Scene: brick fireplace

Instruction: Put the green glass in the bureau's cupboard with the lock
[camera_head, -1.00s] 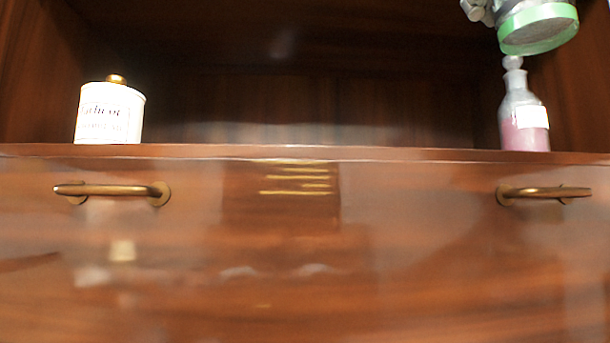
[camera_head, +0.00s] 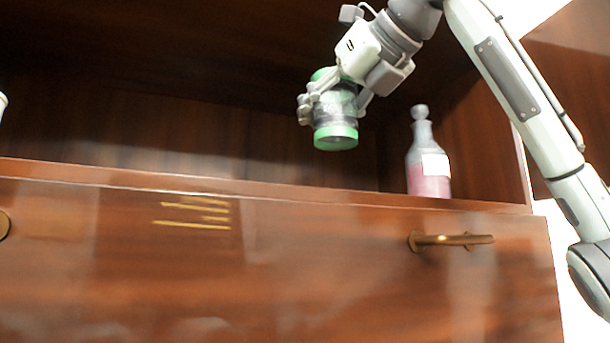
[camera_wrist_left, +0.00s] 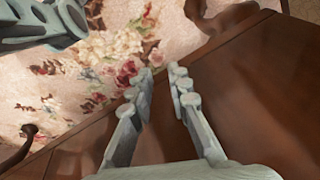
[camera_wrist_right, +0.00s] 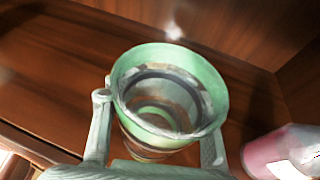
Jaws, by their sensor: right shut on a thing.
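The green glass (camera_head: 336,112) has a clear middle and green bands at top and base. My right gripper (camera_head: 338,98) is shut on it and holds it in the air in front of the open compartment (camera_head: 200,130), left of the bottle. In the right wrist view the glass (camera_wrist_right: 168,98) stands between the fingers with its open rim facing the camera. My left gripper (camera_wrist_left: 160,85) shows only in its wrist view; its fingers are apart and empty, over a patterned carpet and dark wood. No lock shows in these frames.
A pink bottle with a stopper (camera_head: 427,160) stands at the right end of the shelf; it also shows in the right wrist view (camera_wrist_right: 285,152). A white container (camera_head: 2,104) is cut off at the left. The shelf between is clear. A brass handle (camera_head: 450,240) sticks out from the front panel below.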

